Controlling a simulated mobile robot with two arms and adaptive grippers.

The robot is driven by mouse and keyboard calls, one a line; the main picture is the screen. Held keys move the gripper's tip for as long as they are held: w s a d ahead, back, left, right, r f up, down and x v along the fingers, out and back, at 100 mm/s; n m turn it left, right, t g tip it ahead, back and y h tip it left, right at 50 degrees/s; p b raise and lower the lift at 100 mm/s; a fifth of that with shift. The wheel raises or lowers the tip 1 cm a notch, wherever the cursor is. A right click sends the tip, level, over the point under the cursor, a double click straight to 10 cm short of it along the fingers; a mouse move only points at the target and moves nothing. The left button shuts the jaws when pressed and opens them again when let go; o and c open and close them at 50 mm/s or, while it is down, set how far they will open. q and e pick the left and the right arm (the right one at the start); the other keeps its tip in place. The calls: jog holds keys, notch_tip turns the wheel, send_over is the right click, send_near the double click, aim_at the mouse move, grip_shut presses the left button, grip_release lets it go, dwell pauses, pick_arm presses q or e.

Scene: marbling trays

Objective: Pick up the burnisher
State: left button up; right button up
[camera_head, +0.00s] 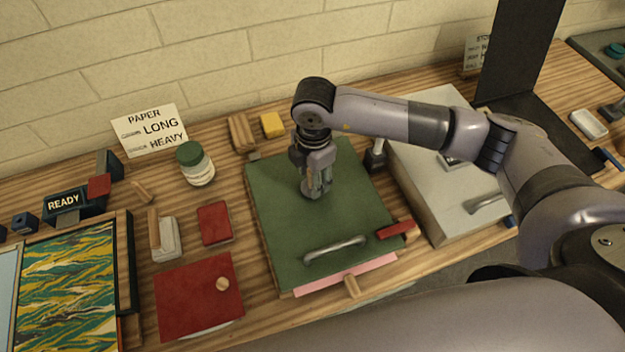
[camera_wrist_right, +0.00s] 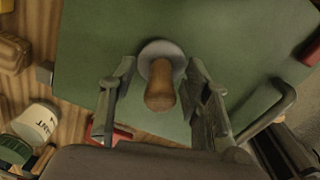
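A burnisher, seen in the right wrist view as a tan wooden handle on a pale round foot (camera_wrist_right: 161,92), stands on the green board (camera_wrist_right: 235,50). The green board also shows in the head view (camera_head: 275,210). My right gripper (camera_wrist_right: 160,78) is open, with one finger on each side of the handle and gaps between. In the head view my right gripper (camera_head: 317,190) points down at the middle of the board and largely hides the burnisher. I do not see my left gripper.
The board has a metal handle (camera_head: 335,250), with a red-handled item (camera_head: 394,230) at its right edge. A grey-white box (camera_head: 425,200) stands to the right. A lidded jar (camera_head: 195,165), a red block (camera_head: 214,223) and a red sheet (camera_head: 195,290) lie left.

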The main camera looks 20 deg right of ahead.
grip_shut()
dwell(0.3)
jog(key=shift+r, duration=0.15)
notch_tip(320, 180, up, 20)
jog(key=b, duration=0.3)
jog(key=shift+b, duration=0.4)
jog(key=c, duration=0.6)
grip_release()
grip_shut()
